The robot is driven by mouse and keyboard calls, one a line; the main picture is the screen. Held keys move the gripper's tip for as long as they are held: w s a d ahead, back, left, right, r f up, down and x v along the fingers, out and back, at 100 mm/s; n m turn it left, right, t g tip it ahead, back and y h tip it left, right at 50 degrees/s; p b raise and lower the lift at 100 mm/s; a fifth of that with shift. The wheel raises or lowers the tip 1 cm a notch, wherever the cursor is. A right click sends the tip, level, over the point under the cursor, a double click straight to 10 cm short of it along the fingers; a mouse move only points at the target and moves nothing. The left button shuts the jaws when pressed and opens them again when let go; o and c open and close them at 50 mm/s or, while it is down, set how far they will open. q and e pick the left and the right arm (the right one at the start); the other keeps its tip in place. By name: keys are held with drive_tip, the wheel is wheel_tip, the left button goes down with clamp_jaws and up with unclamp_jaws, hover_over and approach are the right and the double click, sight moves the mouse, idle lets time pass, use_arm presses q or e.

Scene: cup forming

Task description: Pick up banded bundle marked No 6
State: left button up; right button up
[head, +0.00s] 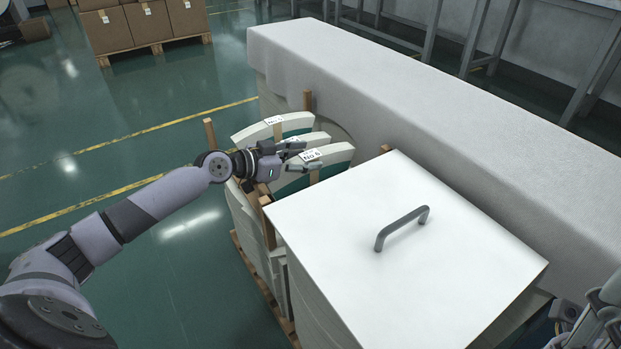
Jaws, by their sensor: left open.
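The bundle marked No 6 (330,158) is a curved stack of white and green sheets with a paper band and a white label. It lies on a pallet stack behind the white lidded box. My left gripper (300,157) is open and reaches in from the left, its fingers at the left part of this bundle, close to the label. I cannot tell whether they touch it. The gripper hides part of the bundle. Another banded bundle (258,131) with a label lies just behind. Part of my right arm shows at the lower right corner; its fingertips are not clear.
A white box lid with a grey handle (402,228) stands close in front. Wooden posts (209,133) rise around the stack. A long bench under a grey cloth (420,100) runs along the right. Cartons (145,25) stand on a pallet far back. The green floor at left is free.

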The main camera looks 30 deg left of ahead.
use_arm(q)
drive_tip(key=shift+x, duration=1.05)
clamp_jaws()
drive_tip(key=shift+r, duration=0.15)
idle(0.3)
